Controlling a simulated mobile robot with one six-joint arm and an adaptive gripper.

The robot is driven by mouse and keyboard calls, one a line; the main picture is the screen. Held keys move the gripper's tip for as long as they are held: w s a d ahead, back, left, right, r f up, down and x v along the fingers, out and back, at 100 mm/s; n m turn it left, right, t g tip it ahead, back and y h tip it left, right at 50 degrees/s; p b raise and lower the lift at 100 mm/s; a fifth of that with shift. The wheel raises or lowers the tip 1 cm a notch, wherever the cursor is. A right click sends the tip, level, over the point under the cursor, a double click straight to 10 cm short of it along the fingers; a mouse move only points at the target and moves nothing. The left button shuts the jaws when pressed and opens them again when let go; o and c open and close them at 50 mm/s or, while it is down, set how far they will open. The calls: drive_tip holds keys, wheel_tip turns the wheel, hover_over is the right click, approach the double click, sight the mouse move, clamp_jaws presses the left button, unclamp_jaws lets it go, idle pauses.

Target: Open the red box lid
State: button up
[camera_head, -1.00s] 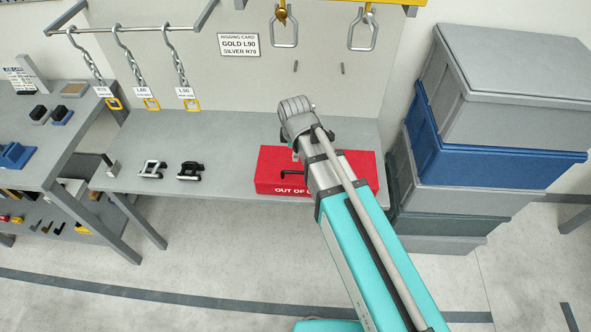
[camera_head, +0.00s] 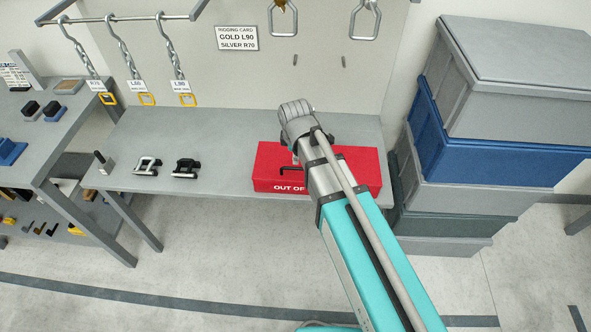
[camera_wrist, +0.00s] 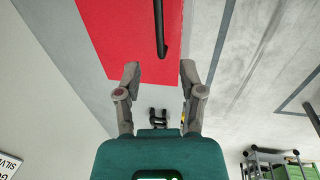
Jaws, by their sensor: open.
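The red box (camera_head: 268,168) sits shut on the grey bench, with white "OUT OF" lettering on its front and a black handle (camera_head: 290,169). My arm crosses in front of it and hides its middle and part of the lettering. In the wrist view the red lid (camera_wrist: 120,30) fills the upper part, with the black handle (camera_wrist: 159,28) along its right side. My gripper (camera_wrist: 160,72) is open and empty. Its fingertips show at the near edge of the red box, below the handle's end in the picture. In the head view my gripper itself is hidden by the arm.
Two shackle-like pieces, one silver (camera_head: 147,165) and one black (camera_head: 185,168), lie left on the bench (camera_head: 225,150). Chains with tags (camera_head: 180,86) hang above. Stacked grey and blue crates (camera_head: 455,150) stand close to the right. Open floor lies in front.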

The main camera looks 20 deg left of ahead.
sight(297, 168)
drive_tip(key=shift+w+a+f+b, duration=0.1)
drive_tip(key=shift+w+f+b, duration=0.15)
drive_tip(key=shift+f+b, duration=1.05)
drive_tip(key=shift+w+a+f+b, duration=0.1)
drive_tip(key=shift+w+f+b, duration=0.2)
drive_tip(key=shift+f+b, duration=1)
drive_tip(key=shift+w+f+b, duration=0.25)
drive_tip(key=shift+f+b, duration=0.9)
drive_tip(key=shift+f, duration=0.3)
clamp_jaws()
drive_tip(key=shift+a, duration=0.25)
drive_tip(key=shift+s+d, duration=0.1)
drive_tip(key=shift+d, duration=0.1)
drive_tip(key=shift+d+r, duration=0.1)
